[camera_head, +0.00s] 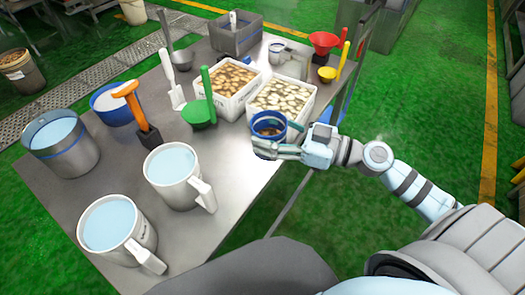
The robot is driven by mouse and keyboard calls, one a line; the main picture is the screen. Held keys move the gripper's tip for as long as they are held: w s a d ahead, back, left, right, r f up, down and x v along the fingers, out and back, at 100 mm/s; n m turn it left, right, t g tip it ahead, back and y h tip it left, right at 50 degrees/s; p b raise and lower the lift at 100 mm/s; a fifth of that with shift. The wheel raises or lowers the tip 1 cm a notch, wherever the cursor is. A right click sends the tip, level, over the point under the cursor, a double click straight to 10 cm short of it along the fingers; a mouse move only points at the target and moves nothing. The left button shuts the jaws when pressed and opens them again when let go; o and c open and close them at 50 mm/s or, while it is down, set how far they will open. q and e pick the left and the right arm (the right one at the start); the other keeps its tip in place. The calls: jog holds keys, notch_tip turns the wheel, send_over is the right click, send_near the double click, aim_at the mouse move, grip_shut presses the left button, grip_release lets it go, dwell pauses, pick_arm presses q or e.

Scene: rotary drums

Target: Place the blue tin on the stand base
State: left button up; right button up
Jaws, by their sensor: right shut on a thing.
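A small blue tin (268,122) with brown contents is at the right edge of the metal table. My right gripper (272,146) is shut on it from the right, with a finger across its front side. The tin looks upright. I cannot tell whether its bottom touches the table or is a little above it. I cannot make out a stand base in this view. My left gripper is not in view.
Two white crates (304,108) of food stand just behind the tin. A green scoop (200,112), two white jugs (106,224) of liquid, a steel pot (84,158) and an orange-handled tool (132,97) stand farther left. The table's (240,180) front right is clear.

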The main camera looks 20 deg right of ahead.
jog(key=w+d+r+m+t+h+p, duration=0.2)
jog(key=w+d+r+m+t+h, duration=0.15)
jog(key=w, duration=0.35)
jog(key=shift+g, duration=0.25)
jog(key=f+b, duration=0.2)
jog(key=f, duration=0.4)
jog(key=f+b, duration=0.3)
jog(key=f, duration=0.4)
jog(key=f+b, duration=0.3)
jog(key=f, duration=0.3)
jog(key=shift+w+a+f, duration=0.15)
jog(key=shift+w+f, duration=0.1)
jog(key=shift+w, duration=0.05)
jog(key=shift+f+n, duration=0.25)
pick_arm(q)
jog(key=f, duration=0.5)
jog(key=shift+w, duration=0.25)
pick_arm(e)
jog(key=shift+r, duration=0.1)
jog(key=shift+f+b, duration=0.2)
jog(key=shift+b, duration=0.15)
jog(key=o, duration=1.3)
jog(key=shift+c, duration=0.2)
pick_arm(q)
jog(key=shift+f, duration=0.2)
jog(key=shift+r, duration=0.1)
pick_arm(e)
jog(key=shift+r, duration=0.1)
